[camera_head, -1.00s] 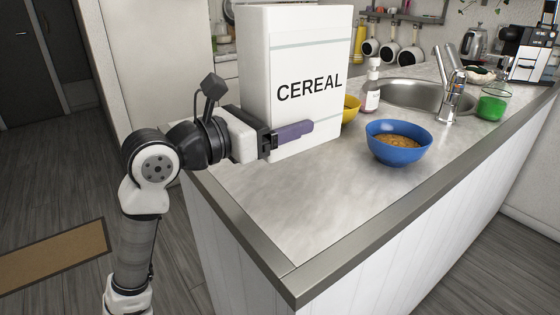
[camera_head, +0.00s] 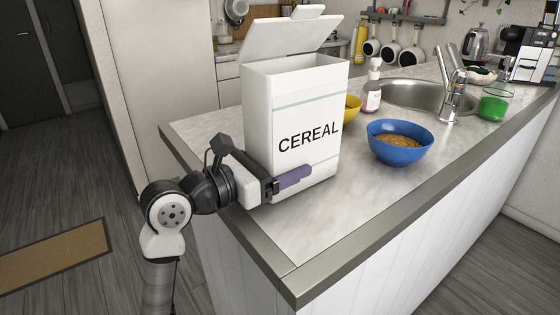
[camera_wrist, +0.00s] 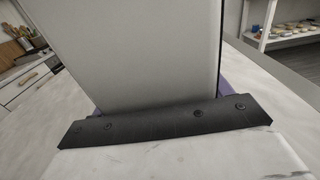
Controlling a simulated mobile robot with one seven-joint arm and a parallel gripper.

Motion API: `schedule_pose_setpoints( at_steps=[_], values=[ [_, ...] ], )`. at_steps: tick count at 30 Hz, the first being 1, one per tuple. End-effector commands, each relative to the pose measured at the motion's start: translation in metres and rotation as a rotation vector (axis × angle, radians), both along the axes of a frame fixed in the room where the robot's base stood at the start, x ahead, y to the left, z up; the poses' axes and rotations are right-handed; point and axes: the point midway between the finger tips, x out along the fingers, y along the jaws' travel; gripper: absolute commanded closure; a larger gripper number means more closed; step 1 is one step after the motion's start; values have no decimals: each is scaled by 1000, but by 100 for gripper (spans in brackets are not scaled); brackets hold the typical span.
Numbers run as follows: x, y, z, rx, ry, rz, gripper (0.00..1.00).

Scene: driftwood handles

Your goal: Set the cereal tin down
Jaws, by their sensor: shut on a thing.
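The cereal tin (camera_head: 308,115) is a tall white box marked CEREAL, with its lid (camera_head: 290,35) standing open at the back. It is upright at the near left part of the counter (camera_head: 335,225). Whether its base touches the counter is hard to tell. My gripper (camera_head: 290,180) is shut on the lower part of the tin, with one purple finger across its front face. In the wrist view the tin's pale side (camera_wrist: 150,55) rises from between the fingers and fills the middle. The far finger is mostly hidden behind the tin.
A blue bowl (camera_head: 398,155) of brown cereal stands right of the tin. A yellow bowl (camera_head: 352,108) is partly hidden behind the tin. A soap bottle (camera_head: 373,88), a sink (camera_head: 415,93) and a green-filled glass (camera_head: 492,105) are farther back. The front counter corner is clear.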

Motion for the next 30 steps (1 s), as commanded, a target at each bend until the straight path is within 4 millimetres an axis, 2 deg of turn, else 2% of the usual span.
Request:
schedule_pose_setpoints(
  at_steps=[4,5,9,21,26,30],
  values=[
    [0,0,-4,-2,-1,0,58],
    [0,0,-4,-1,1,0,20],
    [0,0,-3,-1,1,0,2],
    [0,0,3,-1,1,0,1],
    [-16,24,-2,0,-1,5,1],
    [-34,50,-2,-1,-1,5,1]
  ],
)
